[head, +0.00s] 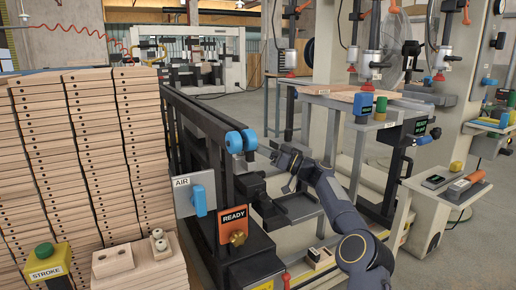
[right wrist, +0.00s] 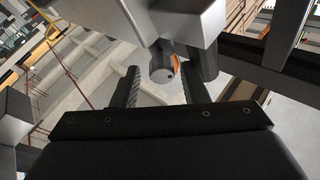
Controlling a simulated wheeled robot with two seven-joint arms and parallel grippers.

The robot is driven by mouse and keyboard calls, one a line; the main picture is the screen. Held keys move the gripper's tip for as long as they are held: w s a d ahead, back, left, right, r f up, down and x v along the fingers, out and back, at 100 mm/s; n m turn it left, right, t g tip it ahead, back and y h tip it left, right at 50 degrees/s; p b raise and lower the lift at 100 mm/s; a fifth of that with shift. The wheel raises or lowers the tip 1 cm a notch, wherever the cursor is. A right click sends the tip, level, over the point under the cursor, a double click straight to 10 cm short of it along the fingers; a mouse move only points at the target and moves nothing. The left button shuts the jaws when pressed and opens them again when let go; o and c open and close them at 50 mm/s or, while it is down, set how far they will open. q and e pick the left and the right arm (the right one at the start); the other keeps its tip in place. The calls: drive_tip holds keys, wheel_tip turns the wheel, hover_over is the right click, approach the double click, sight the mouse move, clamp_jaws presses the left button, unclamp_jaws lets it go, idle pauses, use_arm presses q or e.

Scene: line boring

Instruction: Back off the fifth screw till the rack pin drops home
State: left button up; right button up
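No part in view can be surely told as the fifth screw or the rack pin. Two blue round knobs (head: 241,141) sit at the front end of the black rail frame (head: 205,115), with a grey metal block under them. My right gripper (head: 279,158) reaches in from the lower right, just right of these knobs. In the right wrist view, its two dark fingers (right wrist: 161,85) stand apart with nothing clearly gripped. A round grey metal end (right wrist: 162,72) with an orange edge shows beyond and between the fingertips; contact cannot be told. My left gripper is not in view.
A white AIR panel (head: 183,187) with a blue lever and an orange READY sign (head: 234,216) above a brass knob stand at the frame's front. Stacked wooden boards (head: 95,150) fill the left. A STROKE button (head: 45,262) is at lower left. Drilling stations stand right.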

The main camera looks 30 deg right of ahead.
drive_tip(key=shift+o, duration=0.2)
drive_tip(key=s+d+b, duration=0.3)
drive_tip(key=s+d, duration=0.2)
idle(0.3)
drive_tip(key=shift+d, duration=0.15)
